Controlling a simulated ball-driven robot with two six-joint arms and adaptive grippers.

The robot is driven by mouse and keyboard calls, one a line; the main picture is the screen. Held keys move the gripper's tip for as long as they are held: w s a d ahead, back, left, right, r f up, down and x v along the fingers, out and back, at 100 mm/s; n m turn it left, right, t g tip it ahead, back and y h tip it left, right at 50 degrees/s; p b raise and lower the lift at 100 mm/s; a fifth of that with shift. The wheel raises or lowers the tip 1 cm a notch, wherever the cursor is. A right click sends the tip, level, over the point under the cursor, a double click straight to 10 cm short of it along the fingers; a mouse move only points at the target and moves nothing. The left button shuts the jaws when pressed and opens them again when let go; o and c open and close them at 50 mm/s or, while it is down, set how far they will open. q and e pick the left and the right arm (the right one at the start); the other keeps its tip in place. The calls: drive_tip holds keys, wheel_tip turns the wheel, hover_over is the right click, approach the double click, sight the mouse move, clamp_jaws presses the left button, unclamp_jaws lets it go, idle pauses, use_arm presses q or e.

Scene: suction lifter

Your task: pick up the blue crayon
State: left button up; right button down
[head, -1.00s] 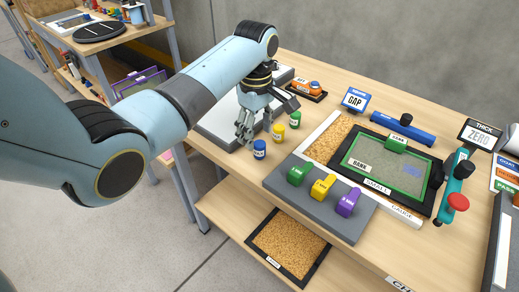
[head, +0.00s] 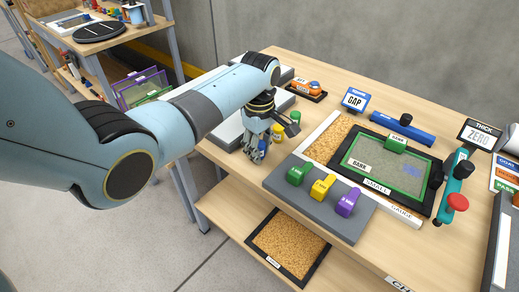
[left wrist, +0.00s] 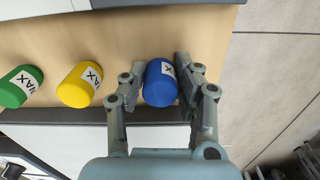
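The blue crayon (left wrist: 160,84) is a short, stout blue cylinder with a white WAX label. In the left wrist view it sits between the two fingers of my left gripper (left wrist: 161,70). The fingers are spread, one on each side. The right finger is very close to the crayon, and I cannot tell if it touches. In the head view my left gripper (head: 255,154) is low over the table's front edge. The blue crayon (head: 263,146) is partly hidden behind its fingers there. My right gripper is not in view.
A yellow crayon (left wrist: 80,85) and a green crayon (left wrist: 20,86) stand in a row beside the blue one. A grey board (head: 320,205) with green, yellow and purple blocks lies to the right. A pale slab (head: 228,132) lies behind the arm.

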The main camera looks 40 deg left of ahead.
use_arm(q)
clamp_jaws()
drive_tip(key=shift+r, duration=0.1)
drive_tip(key=shift+r, duration=0.25)
wheel_tip(320, 180, up, 4)
drive_tip(key=shift+w+f, duration=0.1)
drive_tip(key=s+d+r, duration=0.1)
drive_tip(key=d+r, duration=0.1)
drive_tip(key=d, duration=0.1)
drive_tip(key=s+d+r, duration=0.1)
drive_tip(key=d+r, duration=0.1)
drive_tip(key=d, duration=0.2)
drive_tip(key=s+d+r, duration=0.1)
drive_tip(key=d+r, duration=0.1)
drive_tip(key=d, duration=0.2)
drive_tip(key=shift+s+d+r, duration=0.1)
drive_tip(key=shift+s+r, duration=0.2)
drive_tip(key=shift+s, duration=0.05)
